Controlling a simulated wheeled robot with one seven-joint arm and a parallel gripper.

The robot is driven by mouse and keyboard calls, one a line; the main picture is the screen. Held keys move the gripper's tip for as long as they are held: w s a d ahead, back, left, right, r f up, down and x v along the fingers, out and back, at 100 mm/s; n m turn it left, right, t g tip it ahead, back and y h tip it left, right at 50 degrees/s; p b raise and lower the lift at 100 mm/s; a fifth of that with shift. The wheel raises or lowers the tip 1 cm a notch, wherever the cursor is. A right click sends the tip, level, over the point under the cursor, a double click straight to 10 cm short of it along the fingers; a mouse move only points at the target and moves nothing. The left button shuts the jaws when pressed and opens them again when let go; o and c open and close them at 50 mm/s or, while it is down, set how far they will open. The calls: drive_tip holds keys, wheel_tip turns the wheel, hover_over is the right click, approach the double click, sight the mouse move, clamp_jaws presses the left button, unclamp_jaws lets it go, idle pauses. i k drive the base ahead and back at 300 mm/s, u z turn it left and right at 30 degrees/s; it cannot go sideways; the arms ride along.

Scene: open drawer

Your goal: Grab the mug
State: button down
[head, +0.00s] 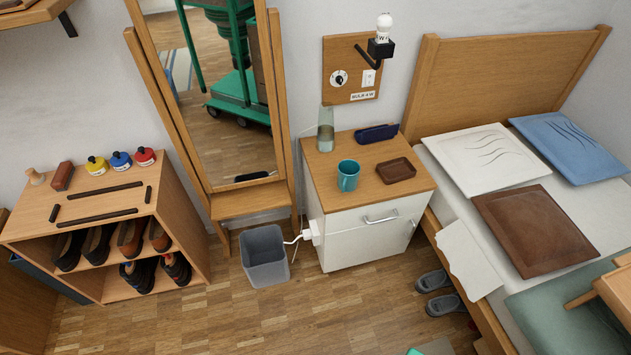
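A teal mug (348,176) stands upright on the wooden top of the white bedside cabinet (321,202) in the head view. Its open rim faces up, and its handle seems to be on its near left side, though it is small to make out. The cabinet's drawer (355,222), with a metal handle, looks shut. My gripper is not in view.
On the cabinet top are a brown tray (396,170) right of the mug, a dark blue case (376,133) and a glass carafe (325,130) behind. A grey bin (264,256) stands left of the cabinet, the bed (456,192) right.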

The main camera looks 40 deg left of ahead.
sight(348, 171)
drive_tip(key=u, duration=2.45)
drive_tip(key=k, duration=0.8)
drive_tip(key=z, duration=1)
drive_tip(key=i, duration=1)
